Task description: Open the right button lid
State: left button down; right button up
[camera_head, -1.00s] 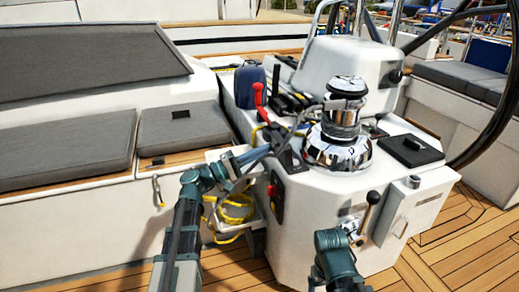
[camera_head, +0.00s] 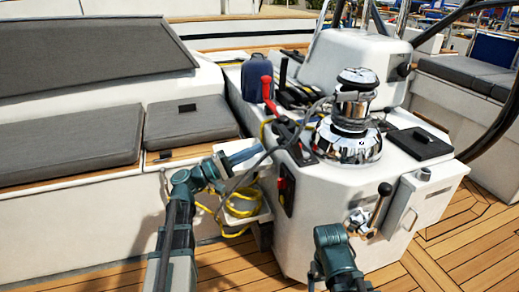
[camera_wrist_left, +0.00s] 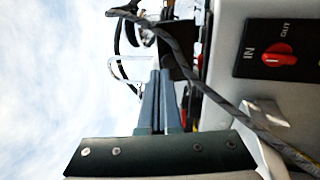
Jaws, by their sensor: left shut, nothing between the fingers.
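My left gripper (camera_head: 257,151) is at the left side of the white console (camera_head: 305,225), below the red-handled lever. In the left wrist view its two blue-grey fingers (camera_wrist_left: 160,78) lie together, shut and empty. A dark cable passes close to the fingers there. I cannot make out the right button lid for certain; a flat black cover (camera_head: 419,143) lies on the console top, right of the chrome winch (camera_head: 350,125).
A red IN/OUT switch (camera_wrist_left: 279,59) sits on a black panel on the console side. The red lever (camera_head: 267,90), a winch handle (camera_head: 379,205) and yellow rope (camera_head: 238,205) stand around the console. Grey cushions (camera_head: 70,145) lie left. Wooden deck (camera_head: 215,265) is open in front.

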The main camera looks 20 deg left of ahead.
pick_arm(q)
jog(key=b+v, duration=0.1)
jog(key=v, duration=0.7)
jog(key=shift+r, duration=0.4)
jog(key=shift+a, duration=0.1)
